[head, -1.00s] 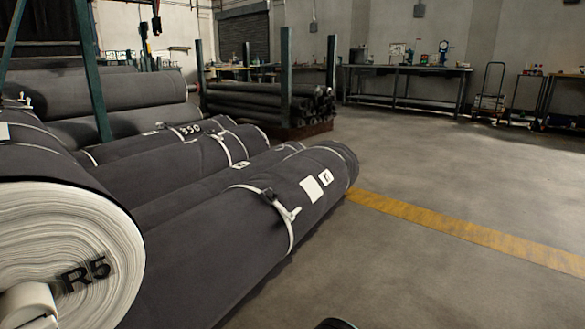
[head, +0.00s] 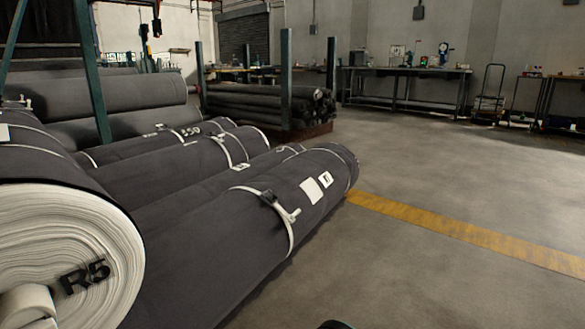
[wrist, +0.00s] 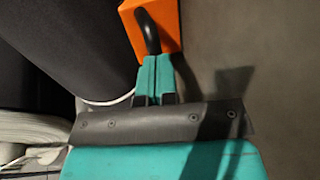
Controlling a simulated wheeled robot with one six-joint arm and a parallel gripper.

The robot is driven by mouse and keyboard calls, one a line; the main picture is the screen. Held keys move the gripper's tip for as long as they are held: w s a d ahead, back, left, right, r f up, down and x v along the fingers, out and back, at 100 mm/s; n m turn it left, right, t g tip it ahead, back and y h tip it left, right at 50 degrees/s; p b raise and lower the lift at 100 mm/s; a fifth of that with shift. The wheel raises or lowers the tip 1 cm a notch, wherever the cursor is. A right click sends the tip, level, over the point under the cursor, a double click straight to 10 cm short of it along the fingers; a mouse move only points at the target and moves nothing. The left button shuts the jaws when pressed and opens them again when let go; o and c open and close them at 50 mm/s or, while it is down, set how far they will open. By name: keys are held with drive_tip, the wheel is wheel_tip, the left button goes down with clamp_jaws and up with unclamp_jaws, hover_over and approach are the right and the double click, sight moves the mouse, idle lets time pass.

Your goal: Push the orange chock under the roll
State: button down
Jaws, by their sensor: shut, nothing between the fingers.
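The orange chock (wrist: 176,22) lies on the floor at the top of the wrist view, with a black curved handle (wrist: 151,32) on it. Its left edge meets the outline of the dark grey roll (wrist: 85,42); I cannot tell whether they touch. My gripper (wrist: 156,62) has its teal fingers shut together and empty. The fingertips are right at the chock's near edge, by the handle; contact is not clear. In the head view the nearest long roll (head: 235,235) lies strapped on the floor. The chock does not show there.
More rolls (head: 180,165) lie behind. Open floor (head: 430,285) with a yellow stripe (head: 460,230) is on the right. Workbenches (head: 405,75) line the far wall.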

drive_tip(key=shift+a, duration=0.1)
drive_tip(key=shift+w+a+b, duration=0.5)
drive_tip(key=shift+a+b, duration=0.3)
drive_tip(key=shift+b, duration=0.1)
drive_tip(key=shift+w+a+b, duration=0.5)
drive_tip(key=shift+a+b, duration=0.25)
drive_tip(key=shift+b, duration=0.1)
drive_tip(key=shift+w+a+b, duration=0.5)
drive_tip(key=shift+a+b, duration=0.3)
drive_tip(key=shift+b, duration=0.1)
drive_tip(key=shift+p+v, duration=0.9)
drive_tip(key=shift+p, duration=0.2)
drive_tip(key=shift+s+d+f+p, duration=0.15)
drive_tip(key=shift+s+d+p, duration=0.35)
drive_tip(key=shift+d+p, duration=0.4)
drive_tip(key=shift+s+d+f, duration=0.1)
drive_tip(key=shift+s+f, duration=0.05)
